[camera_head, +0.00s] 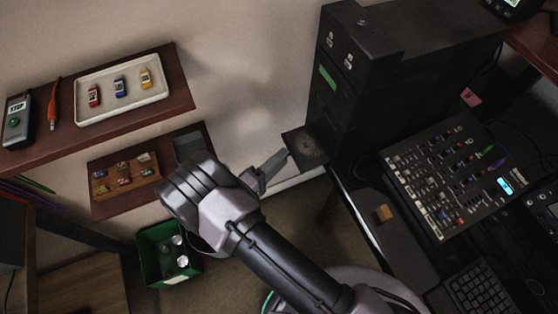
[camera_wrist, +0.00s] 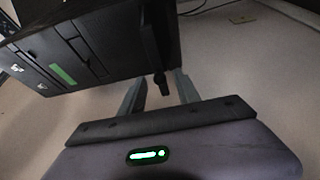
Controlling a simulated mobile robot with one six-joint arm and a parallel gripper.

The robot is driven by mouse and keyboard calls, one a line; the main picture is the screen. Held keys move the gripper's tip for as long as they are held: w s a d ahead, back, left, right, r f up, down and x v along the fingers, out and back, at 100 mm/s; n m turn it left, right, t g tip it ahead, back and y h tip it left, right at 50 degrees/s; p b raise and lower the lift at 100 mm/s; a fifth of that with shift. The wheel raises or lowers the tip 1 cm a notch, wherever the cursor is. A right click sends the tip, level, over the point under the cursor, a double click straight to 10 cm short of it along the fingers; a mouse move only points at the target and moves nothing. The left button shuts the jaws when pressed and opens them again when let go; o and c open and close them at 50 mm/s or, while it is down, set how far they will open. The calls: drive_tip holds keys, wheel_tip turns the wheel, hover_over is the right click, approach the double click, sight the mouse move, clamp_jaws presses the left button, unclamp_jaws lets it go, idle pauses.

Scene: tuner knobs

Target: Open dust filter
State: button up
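The dust filter (camera_head: 306,147) is a dark square flap with a greyish round patch. It stands out from the lower front of the black computer tower (camera_head: 335,85) in the head view, so it looks swung at least partly open. In the wrist view the flap shows nearly edge-on (camera_wrist: 155,36), with a small dark tab (camera_wrist: 161,84) below it. My gripper (camera_head: 281,160) is right beside the flap's left edge. In the wrist view its fingers (camera_wrist: 157,78) are apart, with the tab between them, nearer the right finger. I cannot tell whether they touch it.
A shelf (camera_head: 180,84) with a white tray (camera_head: 88,112) of toy cars is at left, above a lower shelf (camera_head: 109,208). A green bin (camera_head: 150,272) stands below. A desk with an audio mixer (camera_head: 430,160) is at right. Bare wall (camera_head: 245,70) lies left of the tower.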

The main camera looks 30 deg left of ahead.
drive_tip(key=shift+c, duration=0.2)
clamp_jaws()
idle(1.2)
